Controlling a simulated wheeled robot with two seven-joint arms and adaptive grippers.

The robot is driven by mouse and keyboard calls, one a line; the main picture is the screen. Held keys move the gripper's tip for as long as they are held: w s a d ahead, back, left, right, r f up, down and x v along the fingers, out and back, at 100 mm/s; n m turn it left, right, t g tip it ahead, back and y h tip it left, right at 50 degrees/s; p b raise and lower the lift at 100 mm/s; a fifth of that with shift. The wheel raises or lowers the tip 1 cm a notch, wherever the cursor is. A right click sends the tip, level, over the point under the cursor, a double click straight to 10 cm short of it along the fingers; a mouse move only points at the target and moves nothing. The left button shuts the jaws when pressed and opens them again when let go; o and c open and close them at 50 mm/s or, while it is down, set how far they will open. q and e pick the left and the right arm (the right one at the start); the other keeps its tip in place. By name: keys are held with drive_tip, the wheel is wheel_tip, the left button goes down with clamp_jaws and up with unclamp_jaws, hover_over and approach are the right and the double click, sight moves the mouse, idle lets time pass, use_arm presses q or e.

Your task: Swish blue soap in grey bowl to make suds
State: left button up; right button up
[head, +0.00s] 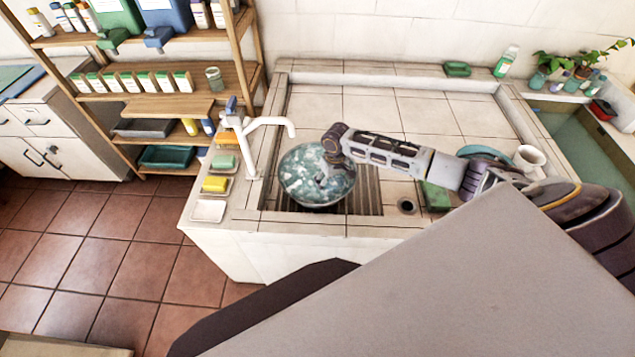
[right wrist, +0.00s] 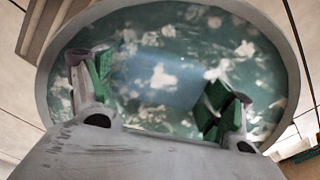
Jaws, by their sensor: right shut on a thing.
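The grey bowl (head: 297,194) stands on the slatted drain of the tiled basin, below the white tap. It holds greenish water with white patches of foam, and its rim (right wrist: 44,75) fills much of the right wrist view. The blue soap (right wrist: 165,78) is in the water, between the green-padded fingers of my right gripper (right wrist: 158,90). The fingers reach down into the bowl and are shut on the soap. In the head view my right gripper (head: 322,172) is over the bowl's middle, and the soap is hard to make out. My left gripper is not in view.
The white tap (head: 262,124) rises at the bowl's left. Soap dishes with a yellow bar (head: 214,184) and a green bar (head: 223,162) line the left ledge. A white jug (head: 530,158) stands at right. The tiled basin floor behind the bowl is clear.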

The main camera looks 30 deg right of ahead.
drive_tip(key=shift+w+d+b, duration=0.2)
drive_tip(key=shift+w+b, duration=1.05)
drive_tip(key=shift+w, duration=1.7)
drive_tip(key=s+p, duration=0.2)
drive_tip(key=s, duration=0.2)
drive_tip(key=shift+a+p, duration=0.1)
drive_tip(key=shift+p, duration=0.2)
drive_tip(key=shift+s, duration=1)
drive_tip(key=shift+a, duration=0.1)
drive_tip(key=shift+w, duration=0.15)
drive_tip(key=shift+w+d+b, duration=0.2)
drive_tip(key=shift+w+b, duration=1.15)
drive_tip(key=shift+w, duration=1.5)
drive_tip(key=shift+s, duration=0.15)
